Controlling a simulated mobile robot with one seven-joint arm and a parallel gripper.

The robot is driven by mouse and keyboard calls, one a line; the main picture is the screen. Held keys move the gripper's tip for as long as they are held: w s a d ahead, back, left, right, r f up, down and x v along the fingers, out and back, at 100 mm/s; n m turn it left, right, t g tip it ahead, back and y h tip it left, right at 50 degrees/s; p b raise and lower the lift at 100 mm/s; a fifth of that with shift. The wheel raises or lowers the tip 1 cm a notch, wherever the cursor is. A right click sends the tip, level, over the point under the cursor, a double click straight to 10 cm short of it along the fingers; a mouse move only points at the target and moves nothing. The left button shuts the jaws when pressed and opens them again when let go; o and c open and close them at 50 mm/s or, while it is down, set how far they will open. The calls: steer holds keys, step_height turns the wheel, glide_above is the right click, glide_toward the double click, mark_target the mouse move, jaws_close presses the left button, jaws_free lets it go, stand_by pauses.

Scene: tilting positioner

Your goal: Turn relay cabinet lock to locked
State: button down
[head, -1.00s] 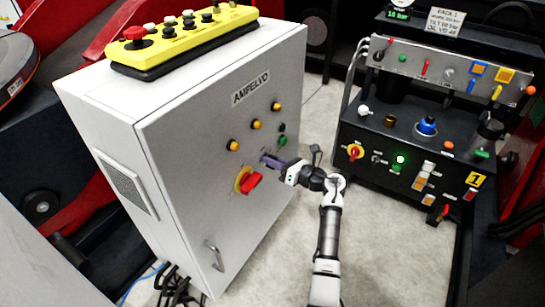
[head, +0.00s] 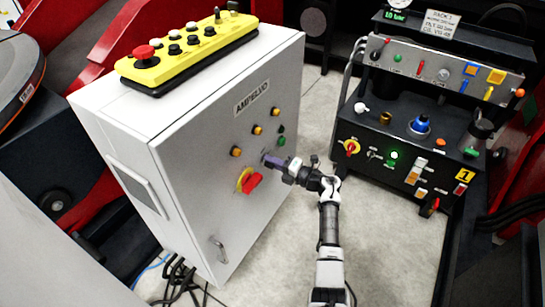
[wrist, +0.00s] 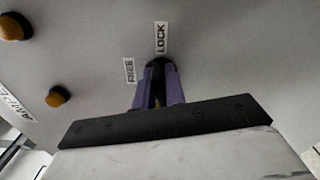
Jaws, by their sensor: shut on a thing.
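The relay cabinet (head: 207,192) is a pale grey box with an AMPELVO plate on its door. My gripper (head: 268,160) is at the door, just above the red and yellow rotary switch (head: 251,182). In the wrist view its purple fingers (wrist: 158,92) are shut on the lock (wrist: 156,63), a small dark piece mostly hidden between them. The LOCK label (wrist: 161,37) is directly above the fingers, and the FREE label (wrist: 129,70) is to their upper left. I cannot tell exactly which way the lock points.
A door handle (head: 217,253) is lower down. A yellow control box (head: 188,48) lies on top of the cabinet.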

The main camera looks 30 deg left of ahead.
steer(key=shift+m+p, duration=0.75)
steer(key=shift+m, duration=0.55)
steer(key=c, duration=1.5)
jaws_free()
steer(key=shift+o, duration=0.2)
steer(key=shift+d, duration=0.1)
steer(key=d+b, duration=0.1)
steer(key=d, duration=1.2)
steer(key=shift+s+d, duration=0.2)
steer(key=shift+d, duration=0.15)
